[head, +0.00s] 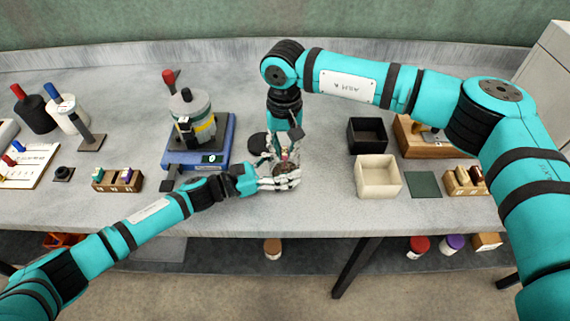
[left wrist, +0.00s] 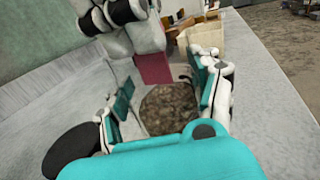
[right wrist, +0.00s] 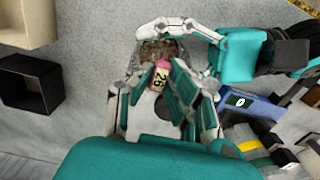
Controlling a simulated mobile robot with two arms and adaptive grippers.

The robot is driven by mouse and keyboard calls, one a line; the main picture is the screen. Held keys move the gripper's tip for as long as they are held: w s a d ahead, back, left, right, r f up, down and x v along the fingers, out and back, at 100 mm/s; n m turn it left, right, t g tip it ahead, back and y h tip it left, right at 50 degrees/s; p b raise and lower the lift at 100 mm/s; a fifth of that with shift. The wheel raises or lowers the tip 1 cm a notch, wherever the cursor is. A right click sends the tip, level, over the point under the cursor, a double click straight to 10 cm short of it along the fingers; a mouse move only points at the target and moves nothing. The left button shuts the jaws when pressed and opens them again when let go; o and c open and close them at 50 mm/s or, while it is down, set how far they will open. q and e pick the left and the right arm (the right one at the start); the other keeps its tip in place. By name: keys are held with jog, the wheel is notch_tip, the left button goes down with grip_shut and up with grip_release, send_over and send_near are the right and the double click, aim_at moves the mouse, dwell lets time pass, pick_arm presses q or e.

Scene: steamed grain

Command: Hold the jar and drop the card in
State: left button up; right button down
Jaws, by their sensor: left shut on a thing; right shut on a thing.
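A clear jar of brown grain (head: 286,168) stands near the table's front edge. My left gripper (head: 284,181) is shut around its sides. In the left wrist view the jar (left wrist: 168,110) shows its open, grain-filled top between the fingers. My right gripper (head: 284,150) points down above the jar, shut on a small card. The card (right wrist: 160,77) has a pink end and a pale face marked 26. Its red back (left wrist: 153,68) shows above the jar's far rim in the left wrist view. I cannot tell whether its lower edge touches the grain.
A dark round lid (head: 258,141) lies just behind the jar. A blue-based machine (head: 205,145) stands to the left. A black box (head: 367,134), a cream box (head: 378,178) and a green mat (head: 424,185) lie to the right.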

aim_at(284, 151)
jog(key=c, duration=1.2)
grip_release()
jog(key=shift+r, duration=0.1)
notch_tip(284, 151, up, 12)
pick_arm(q)
jog(key=o, duration=1.6)
jog(key=shift+c, duration=0.2)
